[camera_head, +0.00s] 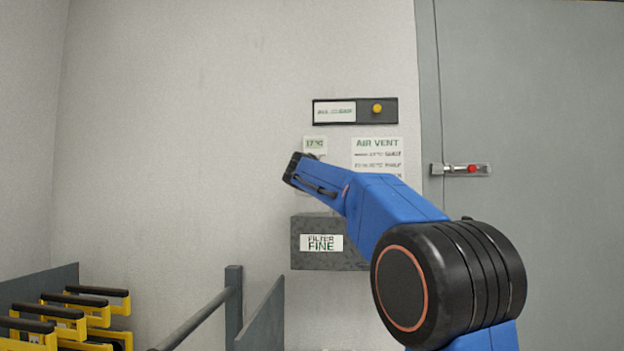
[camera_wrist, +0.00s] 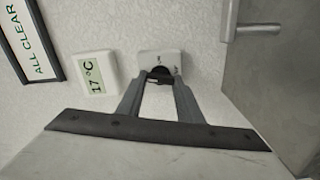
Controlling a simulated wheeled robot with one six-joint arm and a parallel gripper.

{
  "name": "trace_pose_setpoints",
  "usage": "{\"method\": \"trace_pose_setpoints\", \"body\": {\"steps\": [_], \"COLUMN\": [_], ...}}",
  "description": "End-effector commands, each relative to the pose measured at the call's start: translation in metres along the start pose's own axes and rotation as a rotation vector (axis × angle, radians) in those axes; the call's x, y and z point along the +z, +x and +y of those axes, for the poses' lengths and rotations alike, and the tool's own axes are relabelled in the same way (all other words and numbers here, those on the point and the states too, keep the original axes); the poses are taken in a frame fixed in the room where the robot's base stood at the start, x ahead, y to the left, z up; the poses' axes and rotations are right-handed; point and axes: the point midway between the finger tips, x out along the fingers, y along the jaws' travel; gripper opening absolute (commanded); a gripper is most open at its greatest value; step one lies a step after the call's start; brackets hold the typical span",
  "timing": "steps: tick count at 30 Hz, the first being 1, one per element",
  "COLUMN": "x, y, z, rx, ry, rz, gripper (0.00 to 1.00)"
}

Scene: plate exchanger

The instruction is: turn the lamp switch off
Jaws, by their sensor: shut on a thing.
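The lamp switch appears to be the white wall plate (camera_wrist: 162,57) with a dark knob (camera_wrist: 160,74) in the wrist view. My gripper (camera_wrist: 160,80) is at this plate, with its two grey fingers shut on the dark knob. The knob is partly covered by the fingertips, and its exact turn cannot be read. In the head view my blue arm reaches to the wall and hides the switch; the fingers cannot be made out there. No lamp can be picked out.
A 17 °C display (camera_head: 315,144) is on the wall, also in the wrist view (camera_wrist: 97,73). A dark panel (camera_head: 355,111) with a yellow button is above, an AIR VENT sign (camera_head: 377,152) beside. A FILTER FINE box (camera_head: 308,258) juts out below. Yellow-framed racks (camera_head: 70,318) stand lower left.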

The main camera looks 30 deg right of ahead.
Motion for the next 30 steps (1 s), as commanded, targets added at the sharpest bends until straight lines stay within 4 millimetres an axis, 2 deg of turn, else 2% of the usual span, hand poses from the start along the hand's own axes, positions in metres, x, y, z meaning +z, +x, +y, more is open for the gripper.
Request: {"method": "trace_pose_setpoints", "body": {"steps": [12,30], "x": [0.0,0.0], "y": [0.0002,0.0004], "z": [-0.003,-0.0037], "rx": [-0.003,-0.004], "ry": [-0.206,-0.24], "rz": [0.0,0.0], "gripper": [0.1,0.1]}}
